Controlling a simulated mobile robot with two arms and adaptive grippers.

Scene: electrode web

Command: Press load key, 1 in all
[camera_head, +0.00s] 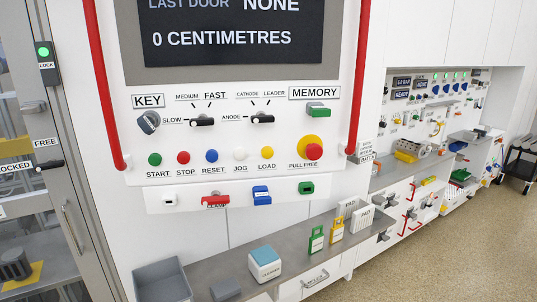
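The yellow LOAD key (266,153) is a small round button on the white control panel (330,215). It sits in a row with green START (155,159), red STOP (183,157), blue RESET (211,156) and white JOG (240,154) buttons. To its right is a red PULL FREE knob (314,151) on a yellow disc. Nothing covers the LOAD key. Neither of my grippers shows in the head view.
Red rails (103,80) (361,75) flank the panel. Above the buttons are a KEY switch (148,122) and black selectors (202,122). Below is a grey counter (205,273) with a bin (162,282), a CLEANER box (264,264) and padlocks (316,240). Space before the buttons is clear.

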